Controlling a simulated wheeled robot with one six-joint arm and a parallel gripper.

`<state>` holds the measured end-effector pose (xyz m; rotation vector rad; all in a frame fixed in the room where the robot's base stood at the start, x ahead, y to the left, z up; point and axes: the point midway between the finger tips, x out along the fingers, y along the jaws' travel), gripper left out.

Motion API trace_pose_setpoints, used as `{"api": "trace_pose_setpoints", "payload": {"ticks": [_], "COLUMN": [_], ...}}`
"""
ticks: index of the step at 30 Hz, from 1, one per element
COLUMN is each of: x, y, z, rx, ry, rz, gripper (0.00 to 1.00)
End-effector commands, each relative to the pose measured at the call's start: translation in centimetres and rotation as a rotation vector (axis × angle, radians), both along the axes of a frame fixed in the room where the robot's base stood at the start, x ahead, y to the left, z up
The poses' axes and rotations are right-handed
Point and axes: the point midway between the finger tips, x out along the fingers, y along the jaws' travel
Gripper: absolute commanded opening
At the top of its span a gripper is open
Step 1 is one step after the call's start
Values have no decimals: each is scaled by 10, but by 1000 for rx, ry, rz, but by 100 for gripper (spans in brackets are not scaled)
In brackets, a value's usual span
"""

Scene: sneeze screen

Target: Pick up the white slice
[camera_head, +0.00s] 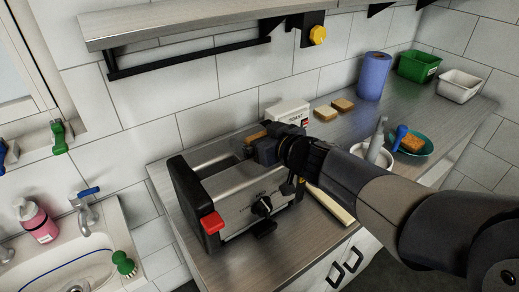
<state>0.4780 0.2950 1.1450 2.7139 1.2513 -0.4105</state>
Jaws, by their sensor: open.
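My gripper (246,150) is over the far right end of a large metal toaster (245,195), pointing left. The jaws are small and dark in this view, open. A tan bread-like piece (255,137) shows just behind the gripper; I cannot tell whether they touch. Two bread slices with brown tops, a left one (325,113) and a right one (342,104), lie flat on the metal counter farther back. Another brown slice (412,144) lies in a teal bowl (424,151). No slice is plainly white; I cannot tell which is the white slice.
The toaster has a black end and a red lever (212,222). A white box (288,113) stands behind my gripper. A blue roll (373,76), green tub (418,66) and white tub (459,85) stand at the back right. A shelf (185,22) overhangs the counter.

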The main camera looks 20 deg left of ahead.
Motion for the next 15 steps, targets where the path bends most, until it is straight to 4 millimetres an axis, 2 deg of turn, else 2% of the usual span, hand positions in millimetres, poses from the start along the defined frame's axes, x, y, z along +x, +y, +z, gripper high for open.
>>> {"api": "trace_pose_setpoints", "payload": {"ticks": [5,15], "x": [0,0], "y": [0,0], "z": [0,0], "rx": [0,0], "ry": [0,0], "rz": [0,0], "gripper": [98,70]}}
